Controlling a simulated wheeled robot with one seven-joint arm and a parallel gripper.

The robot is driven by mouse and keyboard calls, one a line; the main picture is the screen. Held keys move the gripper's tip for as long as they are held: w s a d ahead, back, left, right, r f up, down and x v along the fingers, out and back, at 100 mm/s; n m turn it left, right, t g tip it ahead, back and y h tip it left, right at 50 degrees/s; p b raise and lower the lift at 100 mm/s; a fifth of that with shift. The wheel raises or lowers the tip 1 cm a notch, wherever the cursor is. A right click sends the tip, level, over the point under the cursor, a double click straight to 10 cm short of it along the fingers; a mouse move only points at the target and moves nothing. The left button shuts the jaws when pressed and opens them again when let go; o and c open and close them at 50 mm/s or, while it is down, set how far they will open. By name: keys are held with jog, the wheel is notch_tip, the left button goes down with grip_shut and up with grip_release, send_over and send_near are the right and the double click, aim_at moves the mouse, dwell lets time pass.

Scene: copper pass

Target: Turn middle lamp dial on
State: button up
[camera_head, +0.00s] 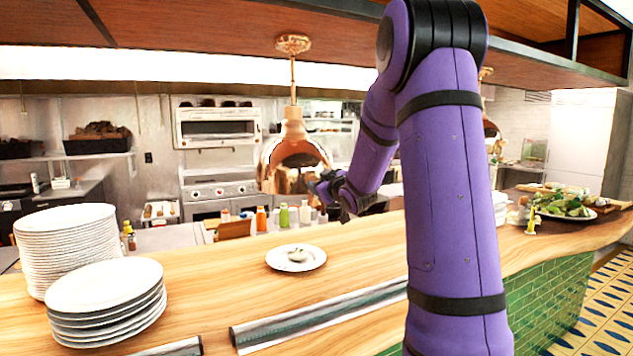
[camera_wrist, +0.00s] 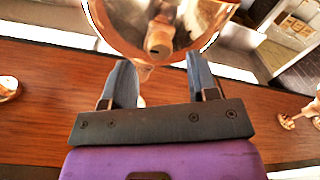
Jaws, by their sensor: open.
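A copper heat lamp (camera_head: 291,158) hangs over the counter in the head view. Its shiny dome (camera_wrist: 110,18) fills the top of the wrist view. A small copper knob (camera_wrist: 158,38), which looks like its dial, stands out from the dome in the wrist view. My gripper (camera_head: 322,188) is at the lower right of the lamp in the head view. In the wrist view my gripper (camera_wrist: 160,68) is open, with its two fingers apart on either side of the knob's line. The knob appears beyond the fingertips; I cannot tell whether they touch the dome.
A second copper lamp (camera_head: 490,128) is partly hidden behind my arm. Below are a wooden counter (camera_head: 215,290), a plate (camera_head: 296,257) with a small item, and stacked plates (camera_head: 105,300) at left. A wooden overhead shelf (camera_head: 210,22) runs above. Bottles stand behind the counter.

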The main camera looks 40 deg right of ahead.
aim_at(315, 179)
jog(key=shift+x, duration=1.55)
jog(key=c, duration=0.9)
